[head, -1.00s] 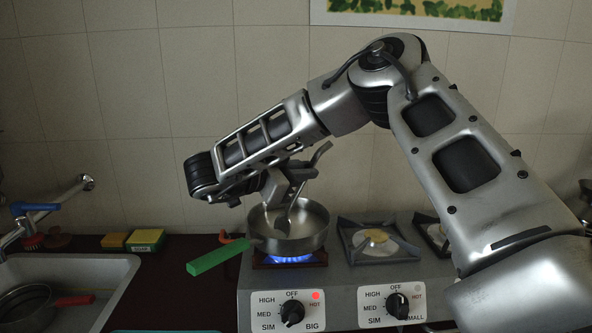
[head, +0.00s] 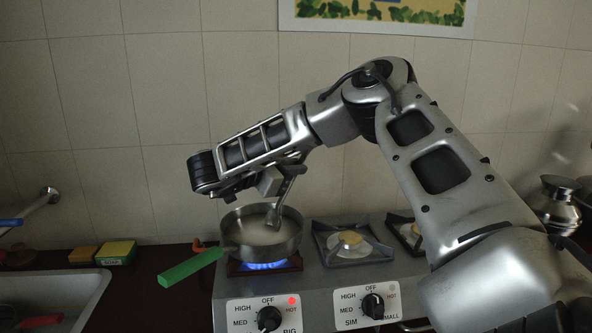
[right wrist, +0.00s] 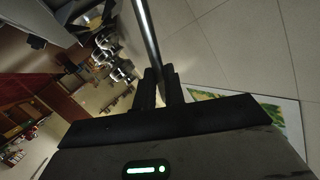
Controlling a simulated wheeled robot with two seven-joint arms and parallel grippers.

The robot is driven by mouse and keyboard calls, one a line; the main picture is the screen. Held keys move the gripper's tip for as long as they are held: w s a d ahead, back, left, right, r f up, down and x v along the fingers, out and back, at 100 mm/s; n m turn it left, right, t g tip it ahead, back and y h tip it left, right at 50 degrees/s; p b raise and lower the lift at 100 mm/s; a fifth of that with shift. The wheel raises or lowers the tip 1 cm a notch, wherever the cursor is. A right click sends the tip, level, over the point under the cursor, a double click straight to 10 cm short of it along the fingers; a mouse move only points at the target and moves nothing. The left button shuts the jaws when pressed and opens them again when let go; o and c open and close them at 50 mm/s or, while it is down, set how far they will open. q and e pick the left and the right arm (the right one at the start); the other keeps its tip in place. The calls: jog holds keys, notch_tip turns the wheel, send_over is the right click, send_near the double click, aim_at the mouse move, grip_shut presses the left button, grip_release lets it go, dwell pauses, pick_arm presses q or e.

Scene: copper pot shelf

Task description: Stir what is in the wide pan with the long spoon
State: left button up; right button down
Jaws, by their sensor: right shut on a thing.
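The wide pan (head: 290,238) is a metal pan with a green handle (head: 191,267), on the left burner over a blue flame. It holds something pale. The long spoon (head: 281,199) is grey metal and slopes down, its lower end in the pan near the back right inside. My right gripper (head: 269,182) is above the pan, shut on the spoon. In the right wrist view the spoon's shaft (right wrist: 147,32) runs up from between the dark fingers (right wrist: 158,88). The spoon's tip is hard to make out. My left gripper is out of view.
The stove (head: 315,287) has a free burner (head: 349,243) right of the pan. A sink (head: 62,293) is at the left, with sponges (head: 115,251) behind it. Metal pots (head: 556,203) stand at the far right. The tiled wall (head: 115,110) is close behind.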

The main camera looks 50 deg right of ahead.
jog(key=shift+w, duration=0.25)
jog(key=shift+s+a, duration=0.15)
jog(key=shift+a, duration=0.75)
jog(key=shift+s+a, duration=0.1)
jog(key=shift+a, duration=0.75)
dwell(2.3)
